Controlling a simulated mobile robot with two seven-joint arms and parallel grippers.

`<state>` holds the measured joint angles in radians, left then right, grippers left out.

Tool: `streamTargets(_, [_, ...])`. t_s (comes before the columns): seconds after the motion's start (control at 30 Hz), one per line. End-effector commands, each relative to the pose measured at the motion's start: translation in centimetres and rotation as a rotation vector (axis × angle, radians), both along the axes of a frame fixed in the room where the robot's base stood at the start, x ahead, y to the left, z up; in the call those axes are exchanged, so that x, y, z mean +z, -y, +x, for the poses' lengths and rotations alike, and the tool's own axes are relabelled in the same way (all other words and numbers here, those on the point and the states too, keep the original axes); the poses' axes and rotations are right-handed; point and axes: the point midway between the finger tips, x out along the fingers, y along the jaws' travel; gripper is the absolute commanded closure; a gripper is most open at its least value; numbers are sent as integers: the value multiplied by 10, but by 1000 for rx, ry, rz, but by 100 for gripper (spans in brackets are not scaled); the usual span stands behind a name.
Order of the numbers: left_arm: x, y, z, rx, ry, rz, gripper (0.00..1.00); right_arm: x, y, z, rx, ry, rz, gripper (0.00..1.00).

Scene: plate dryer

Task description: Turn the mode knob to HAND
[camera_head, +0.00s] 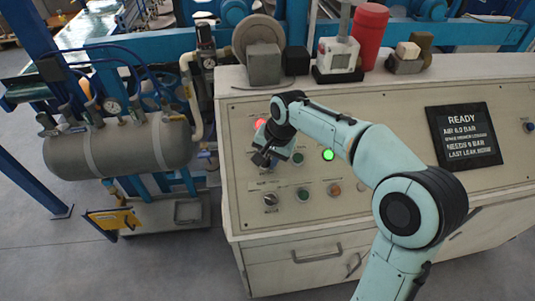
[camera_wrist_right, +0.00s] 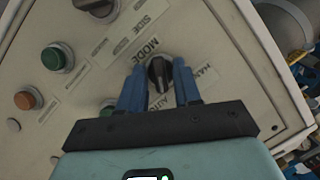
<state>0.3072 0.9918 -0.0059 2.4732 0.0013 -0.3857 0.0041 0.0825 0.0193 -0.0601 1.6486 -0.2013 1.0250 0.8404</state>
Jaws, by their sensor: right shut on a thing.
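The mode knob (camera_wrist_right: 158,72) is a dark rotary knob on the cream panel, beside the printed word MODE. The words AUTO and HAND are printed near it, partly covered by my fingers. My right gripper (camera_wrist_right: 157,76) has its two blue fingers on either side of the knob and is shut on it. In the head view my right gripper (camera_head: 266,158) is at the left part of the console's sloping face and hides the knob. Which mark the knob points to is hard to tell. My left gripper is not in view.
Another dark knob (camera_head: 270,199) sits lower on the panel, near a green button (camera_head: 302,194) and an orange one (camera_head: 334,190). A lit green lamp (camera_head: 328,155) and a READY screen (camera_head: 463,136) are to the right. A grey tank (camera_head: 118,147) stands left of the console (camera_head: 400,100).

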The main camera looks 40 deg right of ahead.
Motion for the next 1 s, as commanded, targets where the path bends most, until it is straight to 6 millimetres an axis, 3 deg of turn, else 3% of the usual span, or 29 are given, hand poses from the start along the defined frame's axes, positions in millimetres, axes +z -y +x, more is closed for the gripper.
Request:
streamTargets(0.4, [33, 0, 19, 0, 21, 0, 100, 3, -2, 3, 345, -95, -175, 97])
streamTargets(1.0, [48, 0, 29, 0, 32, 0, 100, 1, -5, 3, 834, -232, -426, 97])
